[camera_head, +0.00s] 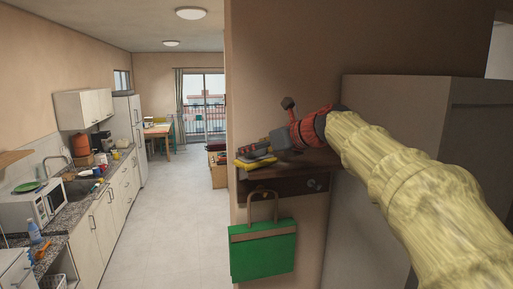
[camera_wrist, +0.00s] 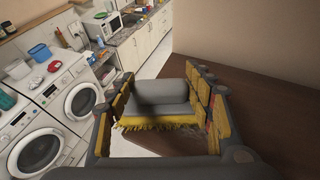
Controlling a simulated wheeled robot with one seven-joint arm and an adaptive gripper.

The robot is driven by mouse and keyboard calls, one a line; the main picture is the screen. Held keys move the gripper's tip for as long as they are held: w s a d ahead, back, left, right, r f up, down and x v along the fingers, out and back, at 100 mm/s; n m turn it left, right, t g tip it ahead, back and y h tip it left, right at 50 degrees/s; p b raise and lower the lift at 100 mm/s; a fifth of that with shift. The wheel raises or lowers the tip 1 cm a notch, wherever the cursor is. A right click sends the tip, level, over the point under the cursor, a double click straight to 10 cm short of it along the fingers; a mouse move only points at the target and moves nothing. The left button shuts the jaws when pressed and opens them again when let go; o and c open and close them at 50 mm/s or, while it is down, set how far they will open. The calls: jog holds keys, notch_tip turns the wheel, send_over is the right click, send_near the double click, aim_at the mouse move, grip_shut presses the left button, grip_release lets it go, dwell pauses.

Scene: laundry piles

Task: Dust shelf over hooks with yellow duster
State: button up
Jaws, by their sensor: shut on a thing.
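My gripper (camera_head: 268,147) is over the dark brown shelf (camera_head: 308,160) on the wall, at the shelf's left part. It is shut on the yellow duster (camera_head: 258,163), which shows below the fingers at the shelf's left end. In the wrist view, the duster's grey body and yellow fringe (camera_wrist: 160,122) sit between the fingers of my gripper (camera_wrist: 165,88). The shelf top (camera_wrist: 262,105) spreads to the right of the duster there, looking bare. The fringe is at the shelf's edge; whether it touches the surface I cannot tell. Hooks (camera_head: 313,185) are under the shelf.
A green bag (camera_head: 263,252) hangs below the shelf's left side. A tall grey cabinet (camera_head: 375,220) stands close on the right. Washing machines (camera_wrist: 35,140) are at left in the wrist view. The kitchen counter (camera_head: 85,215) lies across open floor (camera_head: 165,235).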

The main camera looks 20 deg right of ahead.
aim_at(269, 157)
jog(key=shift+f, duration=0.15)
jog(key=shift+d+p, duration=0.4)
jog(key=shift+d, duration=1.5)
jog(key=shift+d+p, duration=2.15)
jog(key=shift+d, duration=3.2)
jog(key=shift+a+p, duration=0.45)
jog(key=shift+a, duration=1.4)
jog(key=shift+a+f, duration=0.15)
jog(key=shift+a, duration=1.8)
